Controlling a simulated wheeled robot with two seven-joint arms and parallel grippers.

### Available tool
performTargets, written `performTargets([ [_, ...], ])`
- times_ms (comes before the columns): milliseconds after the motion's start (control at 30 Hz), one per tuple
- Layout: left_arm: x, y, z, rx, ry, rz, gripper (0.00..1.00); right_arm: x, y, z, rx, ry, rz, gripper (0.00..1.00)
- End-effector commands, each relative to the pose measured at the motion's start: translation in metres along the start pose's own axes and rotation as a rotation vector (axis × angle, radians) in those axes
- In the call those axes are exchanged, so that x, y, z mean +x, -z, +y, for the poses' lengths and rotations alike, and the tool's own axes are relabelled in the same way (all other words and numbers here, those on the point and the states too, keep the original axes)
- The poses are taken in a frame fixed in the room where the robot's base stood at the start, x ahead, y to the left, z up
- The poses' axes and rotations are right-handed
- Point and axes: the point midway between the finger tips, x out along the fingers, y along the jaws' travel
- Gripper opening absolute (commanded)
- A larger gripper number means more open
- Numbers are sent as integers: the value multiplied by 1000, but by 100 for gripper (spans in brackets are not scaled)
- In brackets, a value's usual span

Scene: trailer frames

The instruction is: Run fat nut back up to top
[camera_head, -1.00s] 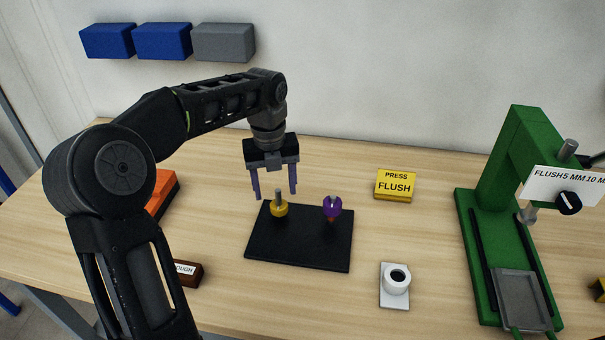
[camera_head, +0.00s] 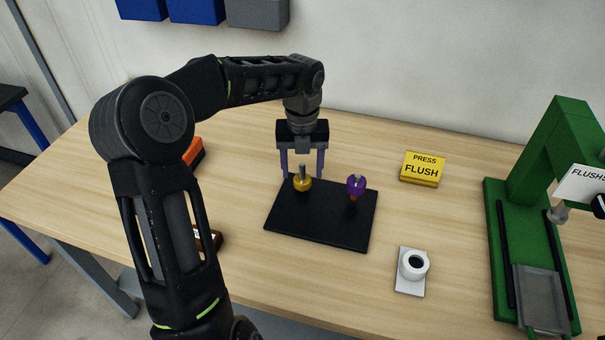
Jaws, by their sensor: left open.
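A black plate (camera_head: 318,228) lies on the table with two upright posts. On its back left, a round yellow nut (camera_head: 302,185) sits low on a grey stud whose top stands out above it. To the right, a purple lobed nut (camera_head: 356,184) sits on a second post, with an orange-red part below it. I cannot tell from its look which is the fat nut. My left gripper (camera_head: 302,177) points down, open, its two purple-grey fingers on either side of the yellow nut's stud. Whether the fingers touch the nut is unclear. My right gripper is not in view.
A yellow PRESS FLUSH block (camera_head: 423,169) stands at the back, right of the plate. A white ring on a pad (camera_head: 412,267) is at the front right. A green press (camera_head: 508,240) stands far right. An orange object (camera_head: 194,152) is partly behind my left arm.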

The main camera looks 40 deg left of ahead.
Motion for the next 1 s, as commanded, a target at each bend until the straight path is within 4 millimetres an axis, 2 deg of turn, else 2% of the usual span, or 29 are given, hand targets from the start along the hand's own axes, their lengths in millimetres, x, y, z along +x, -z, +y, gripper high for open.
performTargets([
  [100, 16, 0, 0, 1, -1, 2, 61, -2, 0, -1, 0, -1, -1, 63],
  [200, 25, 0, 0, 0, 1, 0, 61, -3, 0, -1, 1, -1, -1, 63],
  [533, 28, 0, 0, 0, 1, -1, 60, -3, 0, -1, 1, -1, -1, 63],
  [1000, 28, 0, 0, 0, 1, -1, 22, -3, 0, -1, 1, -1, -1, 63],
])
